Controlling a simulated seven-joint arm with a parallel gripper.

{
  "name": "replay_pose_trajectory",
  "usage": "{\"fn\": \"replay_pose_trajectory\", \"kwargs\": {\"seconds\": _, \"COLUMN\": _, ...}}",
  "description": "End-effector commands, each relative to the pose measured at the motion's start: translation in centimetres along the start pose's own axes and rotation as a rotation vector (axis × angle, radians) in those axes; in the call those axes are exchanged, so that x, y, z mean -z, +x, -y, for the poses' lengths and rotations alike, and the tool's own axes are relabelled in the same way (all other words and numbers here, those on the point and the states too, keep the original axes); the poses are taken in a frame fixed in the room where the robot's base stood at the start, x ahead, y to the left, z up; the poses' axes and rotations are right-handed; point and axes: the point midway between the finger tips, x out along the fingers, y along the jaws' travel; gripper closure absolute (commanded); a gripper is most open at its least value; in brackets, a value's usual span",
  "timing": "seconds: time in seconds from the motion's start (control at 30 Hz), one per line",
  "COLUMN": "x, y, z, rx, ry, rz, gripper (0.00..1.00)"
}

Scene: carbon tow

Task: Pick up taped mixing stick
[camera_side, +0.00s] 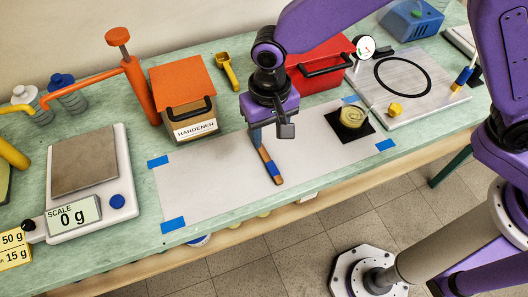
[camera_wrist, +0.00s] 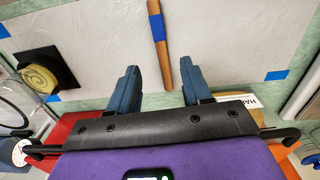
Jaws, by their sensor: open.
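The mixing stick (camera_side: 266,158) is a brown wooden strip with a band of blue tape. It lies on the white sheet (camera_side: 205,185) near the middle. In the wrist view the stick (camera_wrist: 163,55) runs nearly upright, with its blue tape (camera_wrist: 157,28) near the top. My gripper (camera_side: 257,138) is at the stick's far end in the side view, which it partly hides. In the wrist view my gripper (camera_wrist: 160,80) is open, with its blue fingers either side of the stick's near end. Nothing is held; I cannot tell the height gap.
A hardener box (camera_side: 190,105) and red case (camera_side: 320,72) stand behind the sheet. A yellow roll on a black pad (camera_side: 352,118) sits right of the stick. A scale reading 0 g (camera_side: 90,180) stands left. Blue tape marks the sheet's corners. The sheet around the stick is clear.

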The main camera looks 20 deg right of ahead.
Motion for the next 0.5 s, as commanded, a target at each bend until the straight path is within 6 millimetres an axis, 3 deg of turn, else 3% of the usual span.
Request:
{"fn": "replay_pose_trajectory", "kwargs": {"seconds": 0.1, "x": -0.1, "y": 1.9, "z": -0.1, "rx": -0.003, "ry": 0.000, "rz": 0.003, "gripper": 0.51}}
{"fn": "replay_pose_trajectory", "kwargs": {"seconds": 0.5, "x": -0.4, "y": 5.3, "z": 0.0, "rx": -0.003, "ry": -0.002, "rz": 0.003, "gripper": 0.51}}
